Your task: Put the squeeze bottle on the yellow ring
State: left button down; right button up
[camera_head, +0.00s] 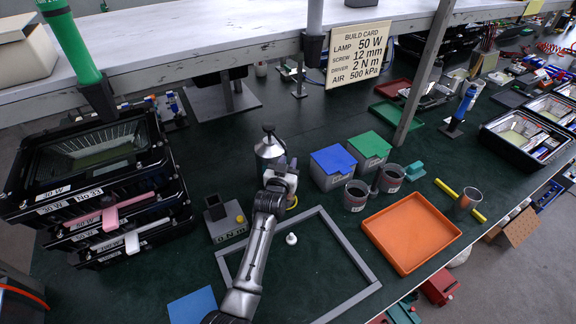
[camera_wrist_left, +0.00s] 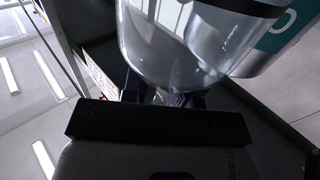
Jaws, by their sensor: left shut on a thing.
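A clear grey bottle with a dark cap, seemingly the squeeze bottle (camera_head: 269,149), is upright at the end of my left arm near the middle of the table. A small yellow curve, likely part of the yellow ring (camera_head: 293,203), shows just right of my gripper; the rest is hidden by my arm. I cannot tell the bottle's height above the table. My right gripper is not in view.
Blue-lidded (camera_head: 333,168) and green-lidded (camera_head: 369,150) boxes and two grey cups stand close right of the bottle. A grey frame (camera_head: 340,245) and an orange tray (camera_head: 410,232) lie in front. Black housings (camera_head: 100,180) are stacked left. A shelf (camera_head: 200,38) spans the back.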

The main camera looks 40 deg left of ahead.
pick_arm(q)
jog(key=c, duration=0.9)
grip_release()
jog(key=shift+f, duration=0.1)
jog(key=shift+s, duration=0.1)
jog(key=p+v, duration=0.2)
jog(key=v, duration=0.9)
jog(key=shift+s+d, duration=0.15)
jog(key=shift+s, duration=0.2)
